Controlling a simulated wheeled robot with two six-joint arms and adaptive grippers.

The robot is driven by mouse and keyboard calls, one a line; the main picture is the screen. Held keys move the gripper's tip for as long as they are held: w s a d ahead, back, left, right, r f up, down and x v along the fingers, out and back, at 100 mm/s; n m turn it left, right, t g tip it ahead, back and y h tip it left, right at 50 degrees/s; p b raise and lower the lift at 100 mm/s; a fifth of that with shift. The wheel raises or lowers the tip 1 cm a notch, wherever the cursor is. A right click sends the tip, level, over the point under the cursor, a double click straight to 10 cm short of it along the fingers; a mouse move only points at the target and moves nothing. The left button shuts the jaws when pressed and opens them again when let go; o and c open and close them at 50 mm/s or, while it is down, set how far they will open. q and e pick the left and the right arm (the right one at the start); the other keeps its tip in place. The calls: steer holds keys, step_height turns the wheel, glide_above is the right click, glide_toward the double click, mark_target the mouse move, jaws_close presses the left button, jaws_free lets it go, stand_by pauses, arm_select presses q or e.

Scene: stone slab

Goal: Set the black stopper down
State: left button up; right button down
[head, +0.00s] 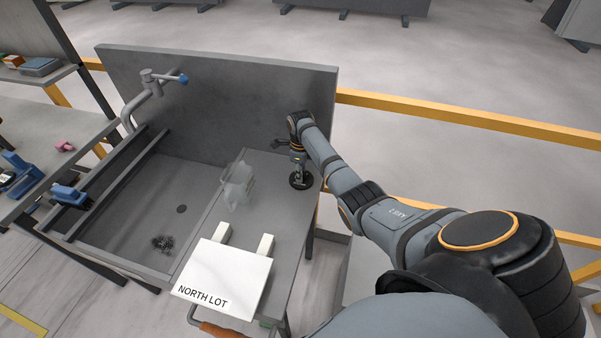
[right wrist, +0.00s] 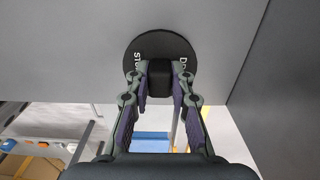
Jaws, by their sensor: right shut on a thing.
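The black stopper (head: 300,181) is a round flat disc with a knob on top, at the back right of the grey counter (head: 268,195) beside the sink. My right gripper (head: 298,168) is above it, shut on the knob. In the right wrist view the disc (right wrist: 160,42) shows white lettering, partly hidden by my right gripper's fingers (right wrist: 160,84), which clasp the knob from both sides. The disc looks level and very close to the counter; I cannot tell whether it touches. My left gripper is not in view.
A clear pitcher (head: 237,186) stands left of the stopper. A white NORTH LOT board (head: 225,275) lies at the counter's front. The sink (head: 150,195) on the left has a drain hole (head: 182,209) and a dark clump (head: 162,243). A grey back panel (head: 250,95) rises behind.

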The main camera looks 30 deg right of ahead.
steer(key=c, duration=1.2)
jaws_free()
steer(key=shift+f, duration=0.1)
step_height(320, 180, up, 12)
steer(key=shift+r+b, duration=0.2)
steer(key=shift+b, duration=0.75)
